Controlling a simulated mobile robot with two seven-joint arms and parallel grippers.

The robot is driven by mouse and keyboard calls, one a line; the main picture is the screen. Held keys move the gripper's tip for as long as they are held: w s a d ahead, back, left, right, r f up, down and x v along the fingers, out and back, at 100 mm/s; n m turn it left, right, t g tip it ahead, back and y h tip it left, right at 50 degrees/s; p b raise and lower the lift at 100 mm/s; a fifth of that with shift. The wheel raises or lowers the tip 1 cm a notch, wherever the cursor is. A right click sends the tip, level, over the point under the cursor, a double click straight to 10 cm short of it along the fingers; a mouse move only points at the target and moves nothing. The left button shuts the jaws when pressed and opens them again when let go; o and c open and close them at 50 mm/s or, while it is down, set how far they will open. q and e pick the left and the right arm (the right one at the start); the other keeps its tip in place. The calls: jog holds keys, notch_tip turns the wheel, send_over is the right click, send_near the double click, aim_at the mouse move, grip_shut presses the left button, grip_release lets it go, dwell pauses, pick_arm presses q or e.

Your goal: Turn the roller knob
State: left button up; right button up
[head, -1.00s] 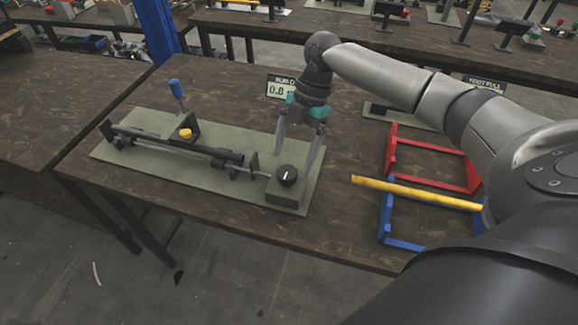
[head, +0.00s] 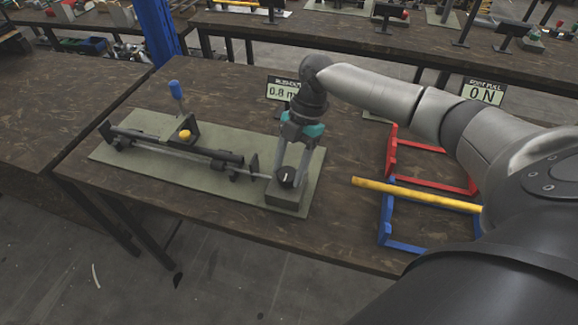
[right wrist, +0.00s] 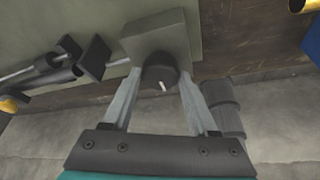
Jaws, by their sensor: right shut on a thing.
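The roller knob (head: 286,177) is a black round knob with a white pointer line. It sits on a grey block (head: 286,197) at the right end of a green base plate (head: 220,193). My right gripper (head: 291,174) reaches down from above with its fingers on either side of the knob, shut on it. In the right wrist view the knob (right wrist: 159,72) lies between the two finger tips, its white mark showing. My left gripper is in neither view.
A dark rod mechanism with a blue-topped lever (head: 176,90) and yellow button (head: 184,134) lies left of the knob. A yellow bar (head: 415,194) rests by red (head: 430,148) and blue (head: 388,218) frames on the right. Displays read "0.8" (head: 281,91) and "0 N" (head: 484,94).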

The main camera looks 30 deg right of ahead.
jog(key=c, duration=0.6)
jog(key=m+p, duration=0.2)
jog(key=p, duration=0.1)
jog(key=m+t+p, duration=0.1)
jog(key=m+p, duration=0.1)
jog(key=p, duration=0.1)
jog(key=m+t+p, duration=0.1)
jog(key=m+p, duration=0.1)
jog(key=p, duration=0.1)
jog(key=shift+s+r, duration=0.2)
jog(key=shift+r, duration=0.05)
jog(key=shift+c, duration=0.3)
jog(key=shift+f+m+t+p, duration=0.15)
jog(key=shift+m+t+p, duration=0.65)
jog(key=shift+m+p, duration=0.95)
jog(key=o, duration=1.4)
jog(key=p+v, duration=0.1)
jog(key=v, duration=1.4)
jog(key=shift+a, duration=0.1)
jog(key=shift+s, duration=0.1)
